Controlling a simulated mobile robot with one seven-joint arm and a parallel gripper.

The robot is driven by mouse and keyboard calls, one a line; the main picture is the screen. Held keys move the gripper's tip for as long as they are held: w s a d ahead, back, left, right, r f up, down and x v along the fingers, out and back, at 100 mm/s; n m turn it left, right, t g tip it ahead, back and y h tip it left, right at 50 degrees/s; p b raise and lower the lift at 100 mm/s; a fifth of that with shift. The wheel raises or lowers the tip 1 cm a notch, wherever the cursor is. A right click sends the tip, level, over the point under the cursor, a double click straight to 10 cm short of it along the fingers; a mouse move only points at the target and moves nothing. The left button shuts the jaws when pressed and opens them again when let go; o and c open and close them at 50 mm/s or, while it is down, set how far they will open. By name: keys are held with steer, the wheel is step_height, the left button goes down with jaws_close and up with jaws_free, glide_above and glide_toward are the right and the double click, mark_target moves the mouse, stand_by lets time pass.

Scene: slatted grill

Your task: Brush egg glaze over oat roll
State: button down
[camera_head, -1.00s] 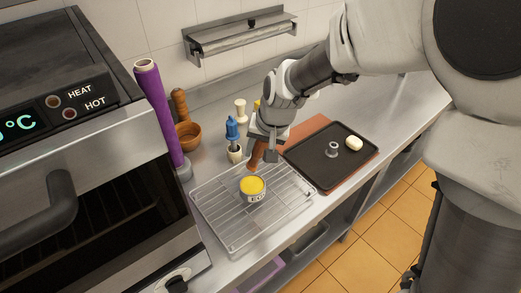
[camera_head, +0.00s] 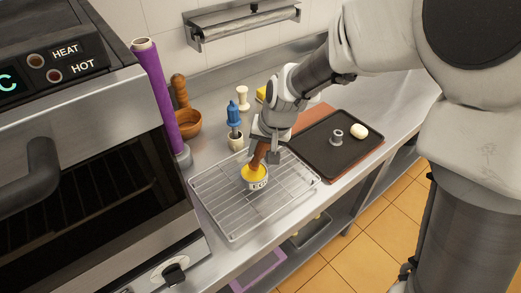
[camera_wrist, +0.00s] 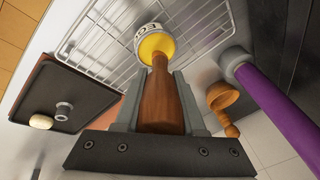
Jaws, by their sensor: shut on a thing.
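My gripper (camera_head: 266,152) is shut on the brown wooden handle of a brush (camera_wrist: 160,100). The brush's lower end meets the yellow glaze in a small white labelled cup (camera_head: 257,183); its bristles are hidden. The cup also shows in the wrist view (camera_wrist: 150,33), at the tip of the brush. It stands on the wire rack. The oat roll is probably the pale oval piece (camera_head: 360,131) on the dark tray (camera_head: 318,160), right of my gripper; it also shows in the wrist view (camera_wrist: 41,122).
A small grey ring-like piece (camera_head: 337,136) is on the tray near the roll. The wire rack (camera_head: 222,207) lies between oven (camera_head: 120,190) and tray. A purple roll (camera_head: 158,100), a wooden bowl (camera_head: 187,124) and a blue-topped item (camera_head: 234,113) stand behind the rack.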

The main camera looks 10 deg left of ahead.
steer(key=shift+f+b, duration=0.55)
stand_by(1.8)
steer(key=shift+r+p, duration=2.5)
steer(key=shift+r, duration=1.05)
